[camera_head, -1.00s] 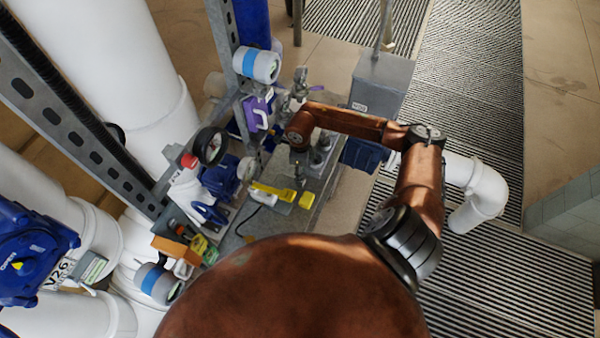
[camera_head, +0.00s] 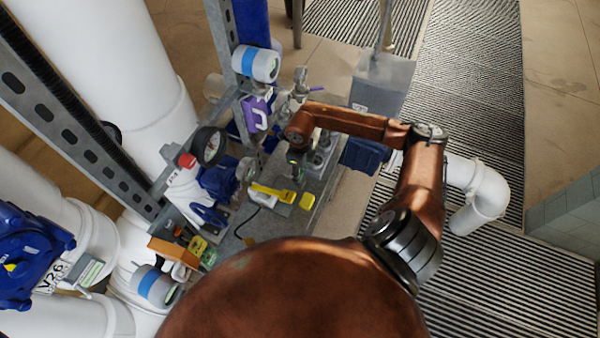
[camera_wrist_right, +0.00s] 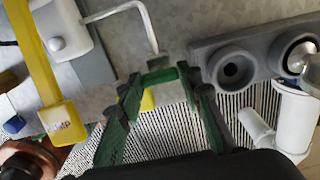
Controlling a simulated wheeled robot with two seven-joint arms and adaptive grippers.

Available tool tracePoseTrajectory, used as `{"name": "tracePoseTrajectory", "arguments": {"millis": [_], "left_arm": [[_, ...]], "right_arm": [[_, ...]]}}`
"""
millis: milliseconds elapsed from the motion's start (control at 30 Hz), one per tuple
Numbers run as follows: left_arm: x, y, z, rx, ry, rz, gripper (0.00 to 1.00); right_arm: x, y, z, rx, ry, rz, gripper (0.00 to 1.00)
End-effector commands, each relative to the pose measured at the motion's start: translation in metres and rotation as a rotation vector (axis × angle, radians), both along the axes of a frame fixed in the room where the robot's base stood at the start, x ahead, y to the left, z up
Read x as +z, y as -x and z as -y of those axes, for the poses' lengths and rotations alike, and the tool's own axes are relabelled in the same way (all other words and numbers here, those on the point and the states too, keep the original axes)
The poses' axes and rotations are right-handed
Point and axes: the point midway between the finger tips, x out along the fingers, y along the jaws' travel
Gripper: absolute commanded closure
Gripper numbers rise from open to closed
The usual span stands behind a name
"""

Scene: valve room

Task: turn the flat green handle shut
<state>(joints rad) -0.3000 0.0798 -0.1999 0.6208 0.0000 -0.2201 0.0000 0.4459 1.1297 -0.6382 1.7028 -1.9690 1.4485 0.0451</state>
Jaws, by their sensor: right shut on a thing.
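The flat green handle (camera_wrist_right: 160,77) shows as a short green bar in the right wrist view, at the top centre between my fingertips. My right gripper (camera_wrist_right: 162,90) is shut on it, with a dark green finger on each side. In the head view my right gripper (camera_head: 296,165) points down over the grey bench, below the end of my copper-coloured arm. Green shows there, but handle and fingers are too small to tell apart. My left gripper is in neither view.
A yellow lever (camera_wrist_right: 45,75) and a white box (camera_wrist_right: 62,30) with a bent rod are close by. A grey block with round sockets (camera_wrist_right: 235,68) is to the right. In the head view, gauges, a purple part (camera_head: 256,112) and white pipes (camera_head: 140,90) crowd the left.

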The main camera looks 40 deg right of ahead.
Motion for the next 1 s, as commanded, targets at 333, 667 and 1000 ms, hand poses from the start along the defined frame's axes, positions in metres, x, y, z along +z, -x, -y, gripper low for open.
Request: {"name": "tracePoseTrajectory", "arguments": {"millis": [333, 667, 1000], "left_arm": [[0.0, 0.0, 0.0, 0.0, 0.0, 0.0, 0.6], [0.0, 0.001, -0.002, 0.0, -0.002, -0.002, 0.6], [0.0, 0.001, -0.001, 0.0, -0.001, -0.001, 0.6]], "right_arm": [[0.0, 0.0, 0.0, -0.001, 0.0, 0.001, 0.49], [0.008, -0.001, 0.0, 0.001, 0.0, 0.001, 0.49], [0.073, -0.001, 0.001, 0.002, 0.001, 0.004, 0.49]]}}
